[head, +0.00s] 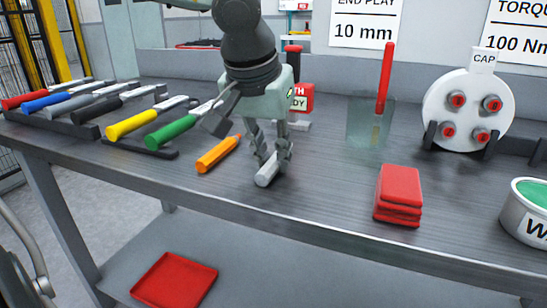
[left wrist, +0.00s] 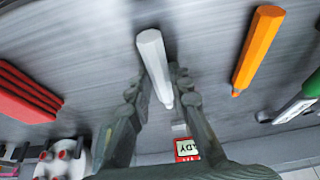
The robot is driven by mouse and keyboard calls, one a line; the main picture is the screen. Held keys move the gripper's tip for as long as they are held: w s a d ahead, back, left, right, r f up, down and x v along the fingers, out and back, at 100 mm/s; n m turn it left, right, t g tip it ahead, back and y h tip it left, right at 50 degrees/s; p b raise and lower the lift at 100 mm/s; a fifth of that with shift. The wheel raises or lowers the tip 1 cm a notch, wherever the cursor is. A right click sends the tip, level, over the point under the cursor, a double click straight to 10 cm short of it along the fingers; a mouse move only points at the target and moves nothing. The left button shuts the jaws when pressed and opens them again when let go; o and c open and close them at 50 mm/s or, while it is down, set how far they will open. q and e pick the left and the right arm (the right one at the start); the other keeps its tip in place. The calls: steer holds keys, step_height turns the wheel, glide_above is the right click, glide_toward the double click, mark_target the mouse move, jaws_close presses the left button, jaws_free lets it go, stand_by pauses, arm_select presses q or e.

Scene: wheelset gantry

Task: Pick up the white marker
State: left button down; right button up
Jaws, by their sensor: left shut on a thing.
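The white marker (head: 267,171) is at the front middle of the grey workbench, between the fingers of my left gripper (head: 271,152). In the left wrist view the white marker (left wrist: 154,62) lies between the two fingertips of the left gripper (left wrist: 155,97), its thick end pointing away from the palm. The left gripper is shut on it, pointing down, low over the bench top. I cannot tell whether the marker still touches the bench. My right gripper is not in view.
An orange marker (head: 218,154) lies just left of the gripper. Hammers or files with coloured handles, such as the green one (head: 170,132), rest at the left.

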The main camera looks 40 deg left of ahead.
mark_target(273, 160)
arm_select(q)
steer(key=shift+w+r, duration=0.1)
steer(key=shift+r, duration=0.6)
step_height(273, 160, up, 3)
steer(key=shift+f, duration=0.1)
steer(key=shift+s+a+r, duration=0.5)
steer(key=shift+s, duration=0.1)
steer(key=s+a+r, duration=0.5)
steer(key=s+a, duration=0.2)
steer(key=shift+a+r, duration=0.15)
steer(key=shift+r, duration=0.2)
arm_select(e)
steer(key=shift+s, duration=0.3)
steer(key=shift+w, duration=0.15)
arm_select(q)
steer(key=shift+s, duration=0.1)
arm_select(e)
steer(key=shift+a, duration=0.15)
